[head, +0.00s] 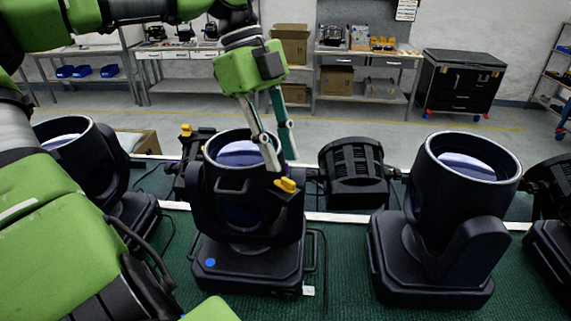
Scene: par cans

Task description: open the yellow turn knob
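A yellow turn knob (287,185) is on the right side of the black moving-head light (232,205) in the middle, which stands on the green surface. A second yellow knob (186,131) is on a clamp-like black part behind and left of this light. My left gripper (281,161) hangs down from above with its two fingers apart and nothing between them. Its fingertips are just above the front yellow knob in the picture and partly cover the light's rim; I cannot tell their exact distance to the knob. My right gripper is not in view.
Another black light (462,200) stands to the right, and one (85,165) to the left. A ribbed black fixture (355,172) sits between the middle and right lights. Workbenches (350,80) and a black wheeled cabinet (458,82) stand far back.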

